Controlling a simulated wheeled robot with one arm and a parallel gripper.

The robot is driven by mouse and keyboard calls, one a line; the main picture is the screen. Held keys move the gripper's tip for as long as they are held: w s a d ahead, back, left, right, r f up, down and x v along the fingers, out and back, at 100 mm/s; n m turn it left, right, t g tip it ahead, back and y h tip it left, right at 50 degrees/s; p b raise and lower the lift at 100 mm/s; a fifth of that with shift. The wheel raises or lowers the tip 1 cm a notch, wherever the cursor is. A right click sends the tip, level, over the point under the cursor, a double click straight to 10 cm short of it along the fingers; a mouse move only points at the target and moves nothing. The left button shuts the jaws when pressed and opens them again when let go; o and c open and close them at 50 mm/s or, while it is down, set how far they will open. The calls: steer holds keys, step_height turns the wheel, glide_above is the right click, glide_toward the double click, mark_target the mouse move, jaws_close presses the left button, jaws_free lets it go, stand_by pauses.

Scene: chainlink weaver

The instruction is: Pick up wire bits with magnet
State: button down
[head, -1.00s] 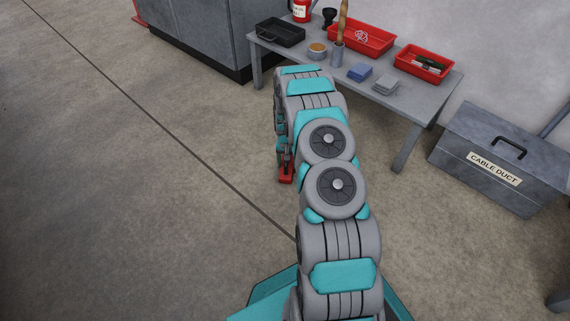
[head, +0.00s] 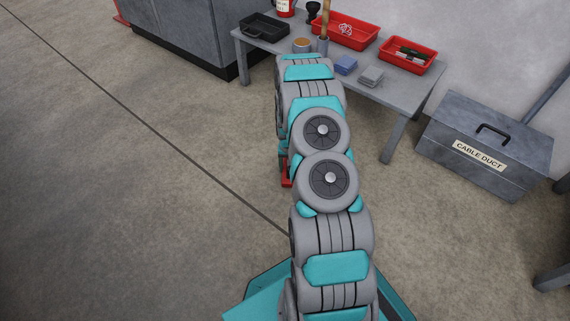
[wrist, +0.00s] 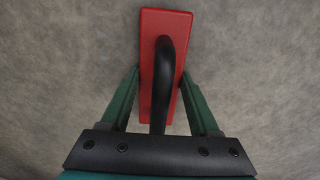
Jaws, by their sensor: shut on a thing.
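The magnet is a red block (wrist: 165,22) with a black arched handle. In the wrist view my gripper (wrist: 160,88) is shut on it, with a green finger on each side of the black handle. The red block also shows at the end of my arm in the head view (head: 288,181), mostly hidden behind my arm links. Only bare grey-brown floor shows around the magnet in the wrist view. White-grey wire bits (head: 346,30) appear as a small tangle in the red tray on the table; I cannot tell for sure that they are loose wire.
A grey table (head: 392,95) at the back holds the red tray (head: 325,36), another red tray with tools (head: 432,64), a black tray (head: 250,30), blue and grey pads. A "CABLE DUCT" box (head: 450,135) stands right of it. Floor on the left is clear.

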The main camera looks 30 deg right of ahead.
steer(key=shift+s+d+r+p, duration=0.15)
steer(key=shift+s+d, duration=0.3)
steer(key=shift+s, duration=0.85)
steer(key=shift+s+d+f+p, duration=0.15)
steer(key=shift+s+d, duration=0.35)
steer(key=shift+s, duration=0.8)
steer(key=shift+s+d+r+p, duration=0.1)
steer(key=shift+s+d+p, duration=0.25)
steer(key=shift+s, duration=0.95)
steer(key=shift+w+d, duration=0.2)
steer(key=shift+d, duration=0.4)
steer(key=shift+w+d, duration=0.2)
steer(key=shift+d, duration=0.35)
steer(key=shift+w+a+f, duration=0.1)
steer(key=shift+w+a, duration=0.5)
steer(key=shift+w, duration=0.95)
steer(key=shift+w+a+f, duration=0.1)
steer(key=shift+w+a, duration=0.5)
steer(key=shift+w, duration=0.95)
steer(key=shift+w+a, duration=0.6)
steer(key=shift+w, duration=0.95)
steer(key=shift+w+a+r+b, duration=0.1)
steer(key=shift+w+a, duration=0.15)
steer(key=shift+w, duration=0.55)
steer(key=shift+w+a+r+b, duration=0.15)
steer(key=shift+w+a, duration=0.15)
steer(key=shift+w, duration=0.55)
steer(key=shift+w+a+b, duration=0.1)
steer(key=shift+w+a, duration=0.15)
steer(key=shift+w, duration=0.55)
